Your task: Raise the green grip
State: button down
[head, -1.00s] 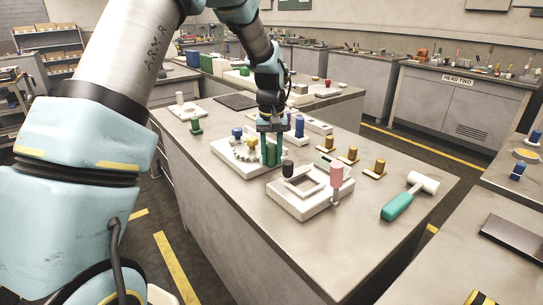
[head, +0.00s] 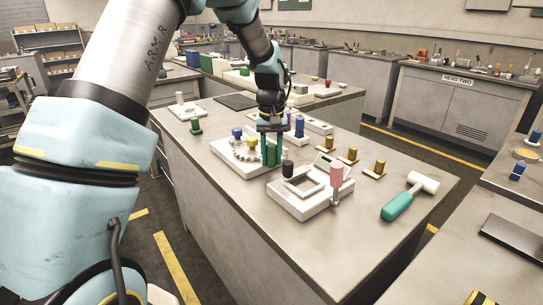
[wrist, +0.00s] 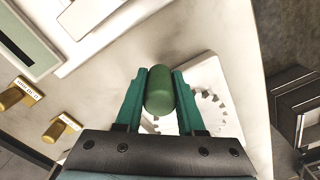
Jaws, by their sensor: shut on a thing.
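The green grip (wrist: 159,92) is a rounded green cylinder between the two teal fingers of my gripper (wrist: 160,74) in the wrist view. The fingers are shut on it, one on each side. In the head view my gripper (head: 271,158) points straight down over the right part of a white fixture (head: 232,163) with a toothed ring. The green grip (head: 270,154) shows there only partly between the fingers. The foot of the grip is hidden, so I cannot tell whether it touches the fixture.
A white fixture (head: 297,208) with black and pink knobs stands close in front. Several brass knobs (head: 351,155) stand to the right. A hammer (head: 398,206) with a green handle lies near the right edge. Another green knob (head: 196,125) stands at the left. The bench front is clear.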

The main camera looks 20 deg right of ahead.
aim_at(272, 145)
notch_tip(272, 145, up, 3)
jog(key=shift+f+p, duration=0.1)
jog(key=shift+p, duration=0.75)
jog(key=shift+w+d, duration=0.1)
jog(key=c, duration=0.8)
grip_release()
jog(key=shift+c, duration=0.2)
jog(key=o, duration=0.3)
jog(key=shift+f, duration=0.1)
notch_tip(272, 145, up, 11)
jog(key=shift+f+b, duration=0.1)
jog(key=shift+b, duration=1)
